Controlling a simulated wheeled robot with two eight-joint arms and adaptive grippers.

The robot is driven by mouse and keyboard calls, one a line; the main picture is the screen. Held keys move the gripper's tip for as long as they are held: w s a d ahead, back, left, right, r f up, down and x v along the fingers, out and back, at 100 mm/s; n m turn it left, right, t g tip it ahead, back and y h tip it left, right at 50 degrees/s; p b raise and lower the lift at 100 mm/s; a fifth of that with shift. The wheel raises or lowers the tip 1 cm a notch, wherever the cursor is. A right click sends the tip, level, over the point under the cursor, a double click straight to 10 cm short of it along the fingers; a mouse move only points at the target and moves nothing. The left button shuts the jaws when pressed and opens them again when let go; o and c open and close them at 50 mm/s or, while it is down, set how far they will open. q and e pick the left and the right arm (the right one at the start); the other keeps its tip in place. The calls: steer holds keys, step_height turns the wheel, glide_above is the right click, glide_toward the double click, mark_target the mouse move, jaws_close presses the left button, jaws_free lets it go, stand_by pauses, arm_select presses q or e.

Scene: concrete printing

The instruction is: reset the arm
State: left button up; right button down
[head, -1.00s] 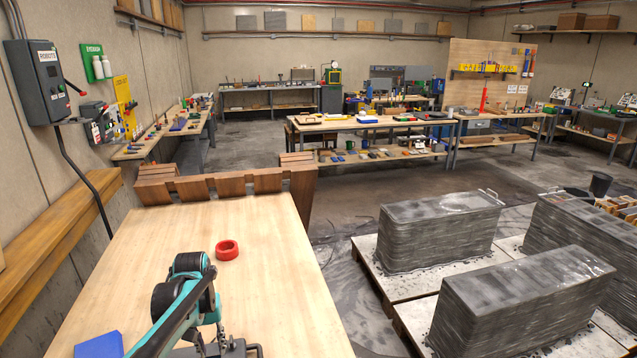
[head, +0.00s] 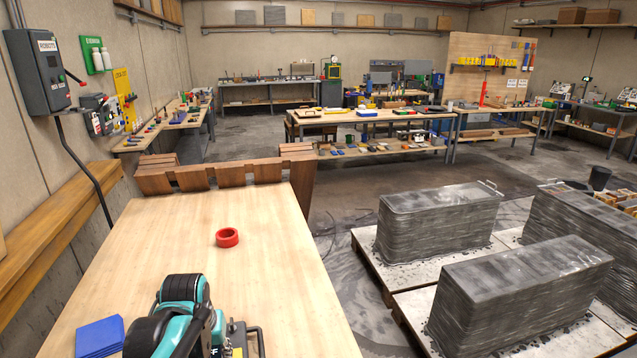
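One of my arms, teal and black, seemingly the left (head: 180,318), reaches in from the bottom edge over the near left of the light wooden table (head: 270,265). Its rounded black joints face the camera and hide most of what lies beyond them. Dark linkage parts show at its lower right, but I cannot make out the fingertips or whether they hold anything. My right arm and gripper are not in view.
A red ring (head: 227,237) lies mid-table and a blue block (head: 99,337) near its left edge. A dark grey device with a handle (head: 243,338) stands right of the arm. Brown wooden pieces (head: 225,173) line the far edge. Layered concrete blocks (head: 520,295) stand at right.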

arm_select(q)
steer(key=s+d+f+m+t+b, duration=0.1)
steer(key=s+d+f+t+b, duration=0.1)
steer(key=s, duration=0.4)
steer(key=s+d+f+t+b, duration=0.2)
steer(key=s+f+b, duration=0.1)
steer(key=s, duration=0.3)
steer(key=shift+s+d+f+m+t, duration=0.3)
steer(key=shift+s+d+f+m, duration=0.1)
steer(key=shift+f, duration=0.4)
